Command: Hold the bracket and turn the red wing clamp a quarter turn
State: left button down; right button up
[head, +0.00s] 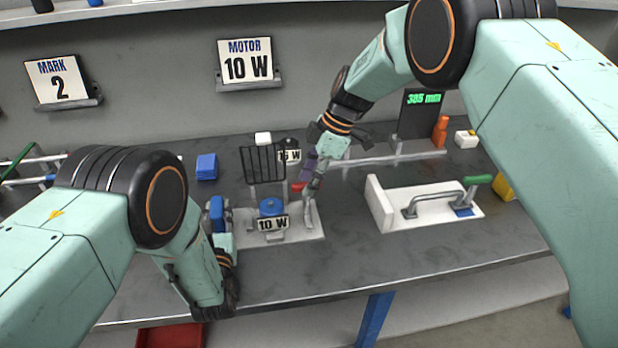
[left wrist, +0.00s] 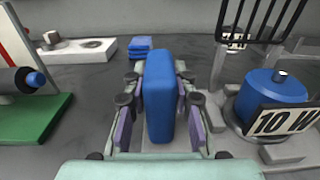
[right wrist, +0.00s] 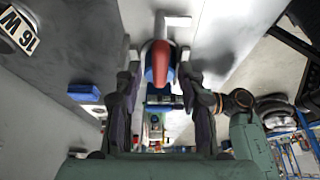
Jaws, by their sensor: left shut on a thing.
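An upright blue block (left wrist: 158,100), which looks like the bracket's grip, stands at the left end of the pale fixture plate (head: 305,235). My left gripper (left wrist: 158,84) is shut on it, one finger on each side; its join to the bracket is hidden. The block also shows in the head view (head: 217,208). The red wing clamp (right wrist: 160,62) is at the fixture's far side and shows small in the head view (head: 298,187). My right gripper (right wrist: 160,75) is open around the red wing, with a gap on both sides. A blue motor (head: 271,207) sits on the fixture.
A black wire rack (head: 263,164) rises behind the motor, and a "10 W" card (head: 272,223) stands before it. To the right is a white plate (head: 435,208) with a metal handle. A blue block stack (head: 206,167) is behind. The front bench strip is clear.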

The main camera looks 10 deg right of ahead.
jog(key=shift+f, duration=0.15)
jog(key=shift+c, duration=0.2)
grip_shut()
